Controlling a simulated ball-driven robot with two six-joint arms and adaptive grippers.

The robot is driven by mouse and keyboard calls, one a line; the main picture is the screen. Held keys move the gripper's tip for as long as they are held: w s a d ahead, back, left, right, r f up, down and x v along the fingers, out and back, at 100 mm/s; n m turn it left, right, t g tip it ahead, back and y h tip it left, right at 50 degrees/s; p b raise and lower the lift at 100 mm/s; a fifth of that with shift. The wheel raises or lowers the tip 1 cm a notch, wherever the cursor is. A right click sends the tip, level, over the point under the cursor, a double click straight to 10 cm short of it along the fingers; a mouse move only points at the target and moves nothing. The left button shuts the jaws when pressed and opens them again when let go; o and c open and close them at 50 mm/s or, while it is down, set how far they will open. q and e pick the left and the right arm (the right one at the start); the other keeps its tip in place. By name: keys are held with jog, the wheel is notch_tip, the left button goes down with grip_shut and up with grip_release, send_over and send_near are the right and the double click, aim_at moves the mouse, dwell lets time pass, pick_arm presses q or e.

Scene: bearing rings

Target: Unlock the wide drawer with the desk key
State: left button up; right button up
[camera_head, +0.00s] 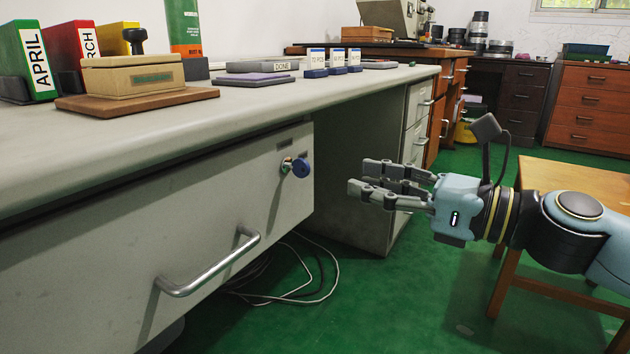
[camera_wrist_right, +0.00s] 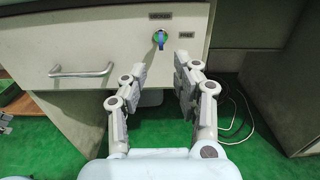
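The wide drawer (camera_head: 130,260) is in the grey desk at left, with a silver bar handle (camera_head: 208,272); its front looks flush. The desk key (camera_head: 301,168) has a round blue head and sits in the lock (camera_head: 286,165) near the drawer's upper right. In the right wrist view the key (camera_wrist_right: 160,40) is seen edge-on, its blue head upright. One small label is above it, another to its right. My right gripper (camera_head: 366,180) is open and empty, right of the key and apart from it; its spread fingers (camera_wrist_right: 161,76) point toward the drawer front.
The desktop (camera_head: 250,100) overhangs the drawer and holds a wooden box (camera_head: 132,75), binders and labelled blocks. Cables (camera_head: 300,285) lie on the green floor below. A wooden table (camera_head: 560,180) stands at right under my right arm. The space between gripper and key is clear.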

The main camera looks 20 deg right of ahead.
aim_at(309, 169)
jog(key=x, duration=0.9)
jog(key=shift+w+a, duration=0.1)
jog(key=shift+w, duration=0.15)
jog(key=shift+w+a, duration=0.25)
jog(key=shift+w, duration=0.05)
jog(key=shift+c, duration=0.3)
grip_shut()
